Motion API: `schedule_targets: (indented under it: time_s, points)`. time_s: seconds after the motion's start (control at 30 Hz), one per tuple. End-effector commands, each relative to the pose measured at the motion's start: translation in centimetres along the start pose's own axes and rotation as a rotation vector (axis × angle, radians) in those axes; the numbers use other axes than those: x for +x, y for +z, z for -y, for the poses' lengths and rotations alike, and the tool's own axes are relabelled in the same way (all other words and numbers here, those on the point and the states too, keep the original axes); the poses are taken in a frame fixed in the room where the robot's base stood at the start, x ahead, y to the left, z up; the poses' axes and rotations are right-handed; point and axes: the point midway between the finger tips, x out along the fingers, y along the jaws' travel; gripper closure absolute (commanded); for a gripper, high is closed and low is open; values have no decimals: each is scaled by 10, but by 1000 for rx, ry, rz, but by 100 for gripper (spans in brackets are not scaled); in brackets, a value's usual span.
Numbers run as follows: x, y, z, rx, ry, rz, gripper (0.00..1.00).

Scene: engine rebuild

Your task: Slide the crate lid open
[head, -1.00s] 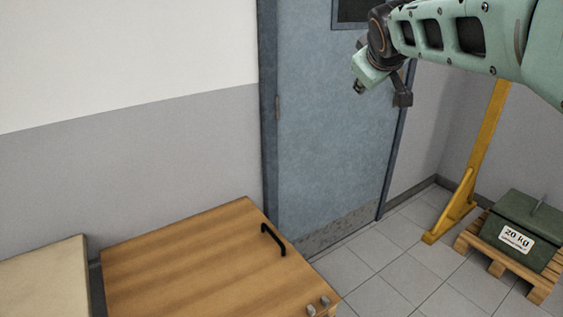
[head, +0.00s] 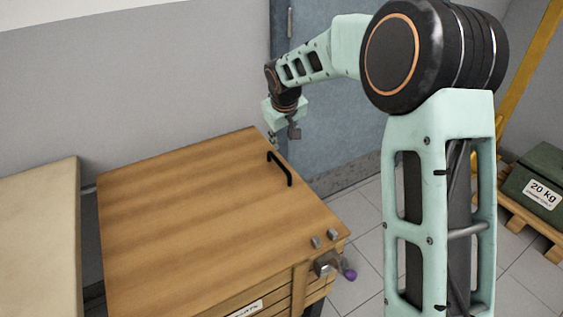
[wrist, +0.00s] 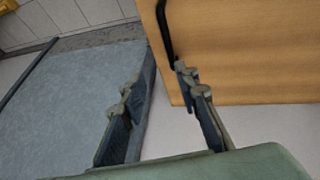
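The wooden crate (head: 276,302) has a flat striped lid (head: 190,205) on top, which covers its inside. A black bar handle (head: 280,168) stands near the lid's far right edge. My gripper (head: 284,140) hangs just beyond the handle end of the lid, close to the handle's far end but apart from it. In the wrist view my gripper (wrist: 157,82) is open, with a clear gap between the two fingers and nothing held. The handle (wrist: 165,32) and lid (wrist: 240,50) show beyond the fingertips there, the handle lying ahead of the right finger.
A beige surface (head: 38,235) stands left. A blue door (head: 345,130) is behind; a green 20 kg box (head: 540,178) sits right.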

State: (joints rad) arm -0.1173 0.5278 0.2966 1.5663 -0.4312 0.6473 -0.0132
Motion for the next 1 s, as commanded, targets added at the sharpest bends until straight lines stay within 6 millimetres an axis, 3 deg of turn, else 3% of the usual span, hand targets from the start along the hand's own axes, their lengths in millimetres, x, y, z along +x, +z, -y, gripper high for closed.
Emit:
schedule_targets:
  time_s: [0.03,0.17,0.27,0.7,1.0]
  points:
    - [11,4,8,9,-19,8,71]
    - [20,6,15,19,-38,16,71]
    - [30,6,16,18,-38,17,71]
    - [107,7,18,17,-37,16,71]
    - [123,7,18,16,-35,15,71]
